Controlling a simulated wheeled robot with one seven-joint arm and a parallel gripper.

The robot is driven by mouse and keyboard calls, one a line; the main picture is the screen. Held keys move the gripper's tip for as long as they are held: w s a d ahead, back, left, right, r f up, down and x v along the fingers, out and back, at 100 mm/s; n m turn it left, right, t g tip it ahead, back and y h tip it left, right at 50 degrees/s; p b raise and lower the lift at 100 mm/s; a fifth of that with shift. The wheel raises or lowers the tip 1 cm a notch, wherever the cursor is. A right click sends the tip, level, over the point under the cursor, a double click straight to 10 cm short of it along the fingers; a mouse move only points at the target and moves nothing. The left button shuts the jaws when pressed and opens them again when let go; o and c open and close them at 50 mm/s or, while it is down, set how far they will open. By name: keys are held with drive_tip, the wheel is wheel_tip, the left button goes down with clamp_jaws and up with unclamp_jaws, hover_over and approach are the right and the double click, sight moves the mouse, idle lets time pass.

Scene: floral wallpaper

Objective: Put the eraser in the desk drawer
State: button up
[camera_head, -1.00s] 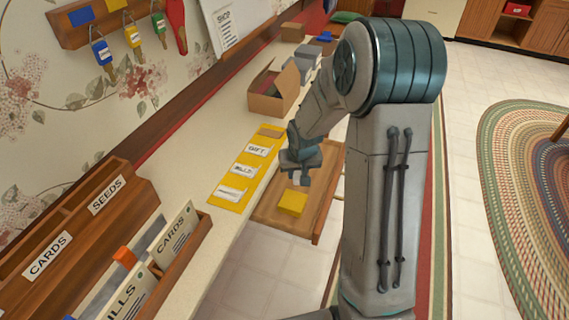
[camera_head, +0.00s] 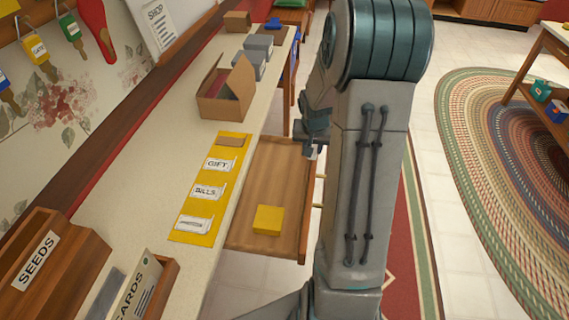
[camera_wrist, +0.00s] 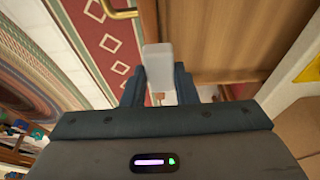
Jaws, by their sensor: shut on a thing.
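My gripper (camera_head: 314,138) is at the outer right edge of the open desk drawer (camera_head: 272,180) in the head view, partly hidden by my arm. In the wrist view my gripper (camera_wrist: 159,85) is shut on a pale grey-white block, the eraser (camera_wrist: 158,62), which sticks out past the fingertips. There the eraser overlaps the drawer's front board, with the wooden drawer floor (camera_wrist: 225,40) to the right. The drawer holds a yellow block (camera_head: 268,220) near its near end; the rest of its visible floor is bare.
The desk top (camera_head: 150,190) bears a yellow mat (camera_head: 190,237) with labelled slips, an open cardboard box (camera_head: 222,108) and grey boxes. A brass drawer handle (camera_wrist: 122,13) shows at the wrist view's top. Wooden card racks stand at the near left. A red runner lies below.

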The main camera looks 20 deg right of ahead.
hover_over(292, 165)
drive_tip(key=f, duration=0.3)
drive_tip(key=shift+s+a+f, duration=0.25)
drive_tip(key=shift+s+f, duration=0.15)
drive_tip(key=shift+f, duration=2)
drive_tip(key=shift+f+b, duration=0.15)
drive_tip(key=shift+b, duration=0.2)
drive_tip(key=o, duration=0.9)
drive_tip(key=shift+o, duration=0.2)
